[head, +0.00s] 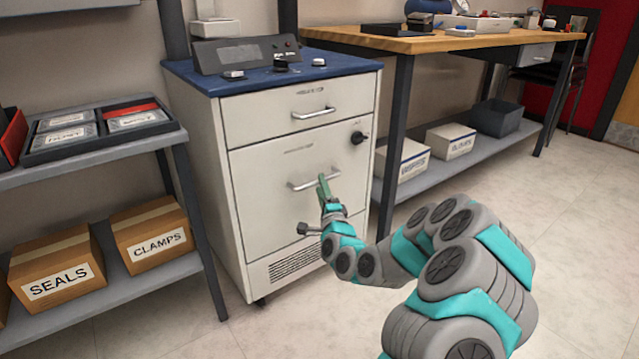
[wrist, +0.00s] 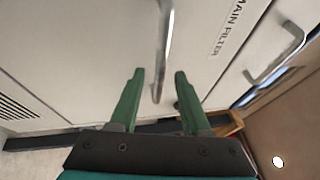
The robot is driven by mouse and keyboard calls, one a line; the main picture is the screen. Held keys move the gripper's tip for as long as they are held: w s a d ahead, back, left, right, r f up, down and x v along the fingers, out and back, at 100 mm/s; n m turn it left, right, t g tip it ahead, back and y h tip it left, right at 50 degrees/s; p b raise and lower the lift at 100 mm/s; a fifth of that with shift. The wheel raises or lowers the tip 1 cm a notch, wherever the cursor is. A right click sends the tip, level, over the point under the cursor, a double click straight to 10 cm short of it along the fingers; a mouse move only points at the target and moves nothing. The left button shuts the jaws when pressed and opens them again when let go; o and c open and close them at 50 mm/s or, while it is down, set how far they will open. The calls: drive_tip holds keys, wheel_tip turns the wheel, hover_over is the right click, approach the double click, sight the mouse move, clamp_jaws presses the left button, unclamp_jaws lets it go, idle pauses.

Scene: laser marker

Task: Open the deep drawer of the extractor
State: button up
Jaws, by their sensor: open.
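The extractor (head: 290,150) is a white cabinet with a blue top. Its deep drawer (head: 265,190) is the large lower front, flush with the cabinet, with a horizontal metal bar handle (head: 301,186). My gripper (head: 322,180) is at the right part of this handle. In the wrist view my gripper (wrist: 158,73) is open, its two green fingers on either side of the deep drawer's handle (wrist: 165,45). The fingers look apart from the bar; their depth relative to it is hard to tell. The label MAIN FILTER (wrist: 228,25) is beside the handle.
A shallow drawer with its own handle (head: 314,113) is above, shut. A shelf (head: 95,155) stands left, a workbench (head: 440,42) right. Floor in front is clear.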

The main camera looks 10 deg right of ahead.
drive_tip(key=shift+w+r, duration=0.15)
drive_tip(key=shift+w, duration=0.55)
drive_tip(key=shift+w+r, duration=0.1)
drive_tip(key=shift+w, duration=0.6)
clamp_jaws()
idle(0.5)
